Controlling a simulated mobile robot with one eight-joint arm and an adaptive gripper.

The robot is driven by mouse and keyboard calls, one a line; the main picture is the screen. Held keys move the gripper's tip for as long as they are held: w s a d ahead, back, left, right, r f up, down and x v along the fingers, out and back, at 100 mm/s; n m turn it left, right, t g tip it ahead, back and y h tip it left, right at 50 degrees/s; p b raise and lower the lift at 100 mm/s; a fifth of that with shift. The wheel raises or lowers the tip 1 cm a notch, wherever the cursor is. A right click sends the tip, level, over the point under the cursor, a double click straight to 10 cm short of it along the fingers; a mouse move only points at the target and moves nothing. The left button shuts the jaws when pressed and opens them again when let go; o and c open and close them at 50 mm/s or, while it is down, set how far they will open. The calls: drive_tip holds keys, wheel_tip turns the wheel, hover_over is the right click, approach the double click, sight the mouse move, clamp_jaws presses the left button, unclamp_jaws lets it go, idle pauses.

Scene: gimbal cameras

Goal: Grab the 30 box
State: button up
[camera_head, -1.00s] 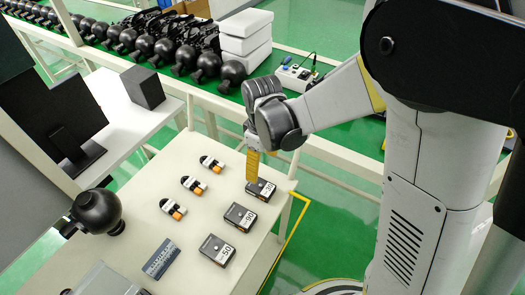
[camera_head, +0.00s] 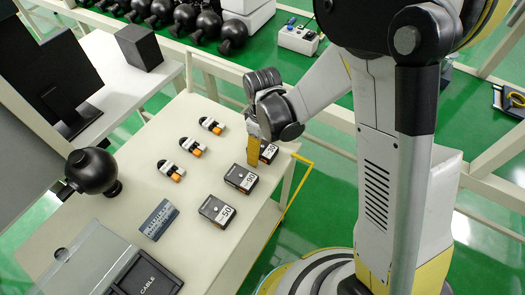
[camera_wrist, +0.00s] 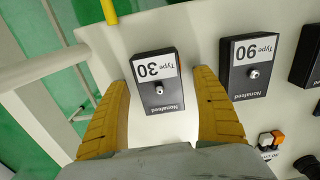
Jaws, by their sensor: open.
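The 30 box (camera_wrist: 158,88) is a small black box with a white label reading "Type 30" and a silver knob. In the wrist view it lies between the two yellow fingers of my gripper (camera_wrist: 163,115), which are open and apart from it on both sides. In the head view the 30 box (camera_head: 269,152) is at the table's far right corner, partly hidden by my gripper (camera_head: 253,150). The 90 box (camera_wrist: 249,68) lies beside it, outside the fingers.
The 90 box (camera_head: 241,178) and 50 box (camera_head: 217,211) sit in a row on the white table (camera_head: 205,150). A table edge is close by.

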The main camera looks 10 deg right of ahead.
drive_tip(key=c, duration=1.4)
drive_tip(key=shift+o, duration=0.2)
drive_tip(key=shift+r, duration=0.2)
